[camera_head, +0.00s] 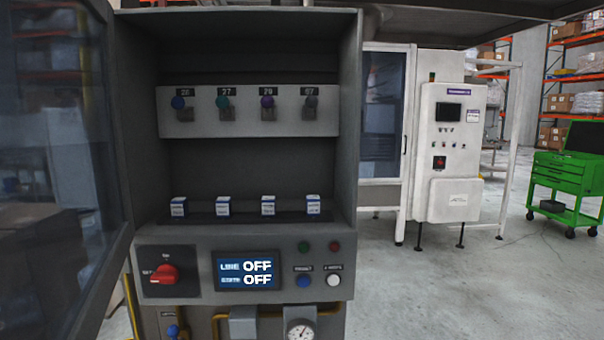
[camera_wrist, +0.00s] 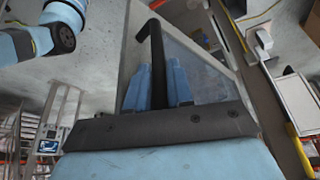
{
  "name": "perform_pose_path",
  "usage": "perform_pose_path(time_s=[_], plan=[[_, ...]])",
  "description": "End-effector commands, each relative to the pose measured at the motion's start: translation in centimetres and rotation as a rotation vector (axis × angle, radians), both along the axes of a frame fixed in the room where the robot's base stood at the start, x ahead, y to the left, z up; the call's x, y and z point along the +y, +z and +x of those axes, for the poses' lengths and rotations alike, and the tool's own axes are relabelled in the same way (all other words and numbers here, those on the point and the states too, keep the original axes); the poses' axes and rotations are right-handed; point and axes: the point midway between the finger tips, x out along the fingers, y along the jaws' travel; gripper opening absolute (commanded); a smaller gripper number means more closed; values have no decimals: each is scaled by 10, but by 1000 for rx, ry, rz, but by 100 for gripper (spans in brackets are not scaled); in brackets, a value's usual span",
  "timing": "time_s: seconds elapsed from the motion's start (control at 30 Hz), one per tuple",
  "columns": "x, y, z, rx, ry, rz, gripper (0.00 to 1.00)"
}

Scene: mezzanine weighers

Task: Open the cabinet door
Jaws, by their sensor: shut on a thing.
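The dark grey cabinet (camera_head: 348,120) fills the middle of the head view, and its inside is exposed. Its glazed door (camera_head: 60,140) stands wide open along the left edge of that view, swung out toward me. In the wrist view the door's glass and frame (camera_wrist: 205,75) lie behind my gripper (camera_wrist: 158,75). The two blue fingers are shut on the black bar handle (camera_wrist: 156,45), one on each side. The handle's bent upper end sticks out beyond the fingertips. My gripper is not visible in the head view.
Inside the cabinet are a row of numbered keyed knobs (camera_head: 225,103) and several small white boxes (camera_head: 223,206). Below are a red rotary switch (camera_head: 163,274) and a display (camera_head: 245,270). A white control cabinet (camera_head: 450,150) and green tool cart (camera_head: 565,175) stand right. Floor (camera_head: 480,280) at right is clear.

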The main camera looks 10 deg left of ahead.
Motion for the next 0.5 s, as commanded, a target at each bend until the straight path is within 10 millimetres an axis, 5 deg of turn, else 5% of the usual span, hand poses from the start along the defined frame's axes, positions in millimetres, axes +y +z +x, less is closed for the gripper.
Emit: perform_pose_path(time_s=[0.23, 0.5], plan=[[-1, -1, 6, 3, -9, -2, 42], [-1, 0, 6, 4, -10, -2, 42]])
